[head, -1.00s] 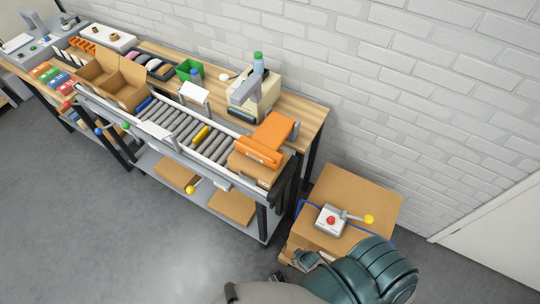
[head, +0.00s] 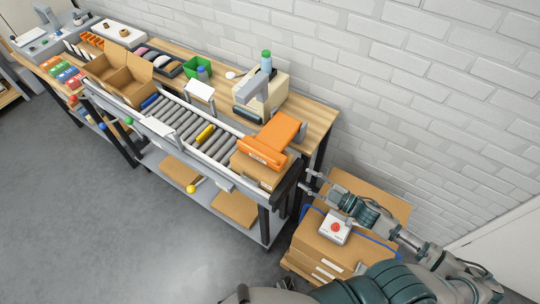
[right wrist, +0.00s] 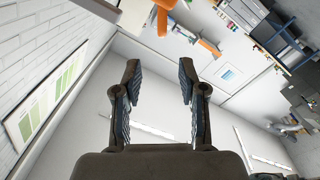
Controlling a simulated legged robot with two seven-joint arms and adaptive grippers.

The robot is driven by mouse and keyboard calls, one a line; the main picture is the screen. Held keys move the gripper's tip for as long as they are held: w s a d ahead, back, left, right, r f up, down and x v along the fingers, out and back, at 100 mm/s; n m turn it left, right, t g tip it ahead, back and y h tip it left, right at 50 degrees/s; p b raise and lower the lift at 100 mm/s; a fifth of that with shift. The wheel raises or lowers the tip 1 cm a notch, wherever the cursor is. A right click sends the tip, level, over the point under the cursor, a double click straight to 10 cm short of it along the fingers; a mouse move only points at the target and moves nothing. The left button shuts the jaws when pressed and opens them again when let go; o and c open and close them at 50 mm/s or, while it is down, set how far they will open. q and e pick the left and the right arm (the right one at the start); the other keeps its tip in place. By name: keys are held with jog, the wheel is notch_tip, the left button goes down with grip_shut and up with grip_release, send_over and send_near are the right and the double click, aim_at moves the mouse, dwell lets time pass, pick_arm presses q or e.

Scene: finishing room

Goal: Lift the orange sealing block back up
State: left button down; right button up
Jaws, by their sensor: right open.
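The orange sealing block (head: 283,131) is at the right end of the roller conveyor in the head view. Its wide front bar (head: 261,152) lies down against the top of a cardboard box (head: 258,171). My right gripper (head: 308,181) is open and empty, just right of the conveyor's end and apart from the block. In the right wrist view its two fingers (right wrist: 158,80) stand apart with nothing between them. An orange part shows beyond them at the top of that view; I cannot tell what it is. My left gripper is not in view.
Cardboard boxes (head: 322,249) with a white red-button box (head: 335,228) on top stand below my right arm. The roller conveyor (head: 185,125) runs left from the block. A beige machine (head: 262,95) with a bottle stands behind. The grey floor (head: 120,230) in front is clear.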

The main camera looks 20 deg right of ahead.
send_near(262, 154)
jog(key=x, duration=0.6)
jog(key=f+x, duration=0.1)
jog(key=x, duration=0.2)
jog(key=shift+w+d+p, duration=0.1)
jog(key=shift+w+p, duration=0.05)
jog(key=shift+p, duration=0.2)
jog(key=shift+w+a, duration=0.15)
jog(key=shift+a, duration=0.2)
jog(key=shift+d, duration=0.25)
jog(key=c, duration=0.7)
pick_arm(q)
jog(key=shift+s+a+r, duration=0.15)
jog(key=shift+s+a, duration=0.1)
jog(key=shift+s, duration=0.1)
pick_arm(e)
grip_shut()
